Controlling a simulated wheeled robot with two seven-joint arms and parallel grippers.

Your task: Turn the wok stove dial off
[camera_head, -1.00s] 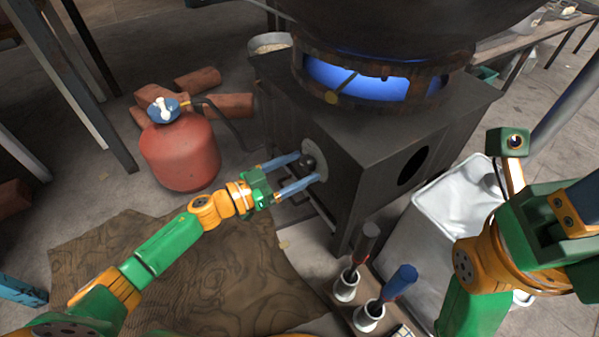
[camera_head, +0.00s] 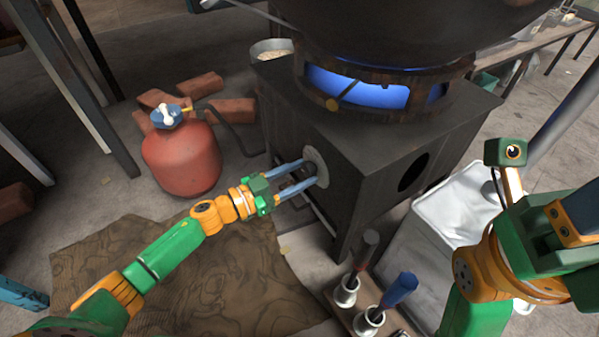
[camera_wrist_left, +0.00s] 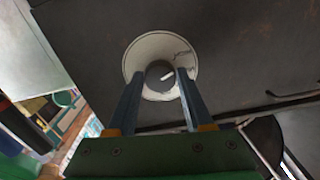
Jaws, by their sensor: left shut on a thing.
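The wok stove (camera_head: 365,170) is a dark metal box with a blue flame (camera_head: 360,92) burning under the wok (camera_head: 400,25). Its dial is a dark knob with a white mark on a round pale plate (camera_head: 316,167) on the stove's front face. The dial knob (camera_wrist_left: 159,74) shows between the fingers in the left wrist view. My left gripper (camera_head: 305,173) is at the dial, shut on the knob with one finger on each side. In the head view the fingers partly hide the knob. My right arm (camera_head: 515,240) is at the right; its fingertips are not visible.
A red gas cylinder (camera_head: 182,157) with a hose stands left of the stove, near loose bricks (camera_head: 195,86). A rack with bottles (camera_head: 362,300) and a white bin (camera_head: 440,235) stand in front and right.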

